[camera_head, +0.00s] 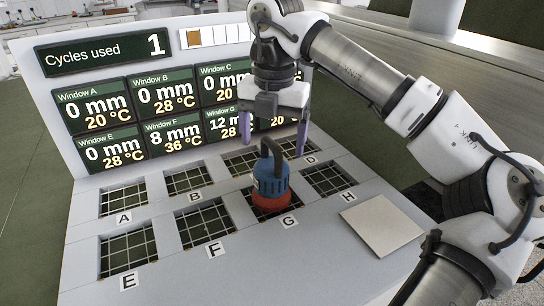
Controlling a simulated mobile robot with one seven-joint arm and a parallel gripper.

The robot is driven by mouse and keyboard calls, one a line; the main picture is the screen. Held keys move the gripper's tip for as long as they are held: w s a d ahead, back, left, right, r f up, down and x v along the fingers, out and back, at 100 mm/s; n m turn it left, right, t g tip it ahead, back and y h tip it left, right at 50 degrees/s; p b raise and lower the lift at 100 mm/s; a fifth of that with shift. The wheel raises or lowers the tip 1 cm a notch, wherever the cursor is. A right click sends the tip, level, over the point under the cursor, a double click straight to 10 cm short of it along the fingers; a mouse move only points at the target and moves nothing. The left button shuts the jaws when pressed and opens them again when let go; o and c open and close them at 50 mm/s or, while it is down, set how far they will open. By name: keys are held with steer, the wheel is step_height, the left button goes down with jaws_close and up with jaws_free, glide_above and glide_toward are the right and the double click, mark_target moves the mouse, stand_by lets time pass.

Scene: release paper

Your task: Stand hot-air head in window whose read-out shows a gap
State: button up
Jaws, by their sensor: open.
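The hot-air head (270,187), blue with a red base and a dark curved handle, stands upright at window G (250,196), covering most of its grid. My gripper (276,150) is open just above it, its two purple fingers on either side of the handle, apart from it. On the read-out board (160,77), windows A, B, C and E show 0 mm, F shows 8 mm at 36 °C, and G shows 12 mm at 28 °C. The D and H read-outs are mostly hidden behind my gripper. "Cycles used" reads 1.
Gridded windows A (123,199), B (188,180), E (128,252), F (205,224) and H (328,179) are empty. A plain pale square plate (381,225) lies at the right of the panel. A strip of cells (215,35) tops the board, one filled orange.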

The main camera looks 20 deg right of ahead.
step_height(320, 180, up, 6)
stand_by(0.7)
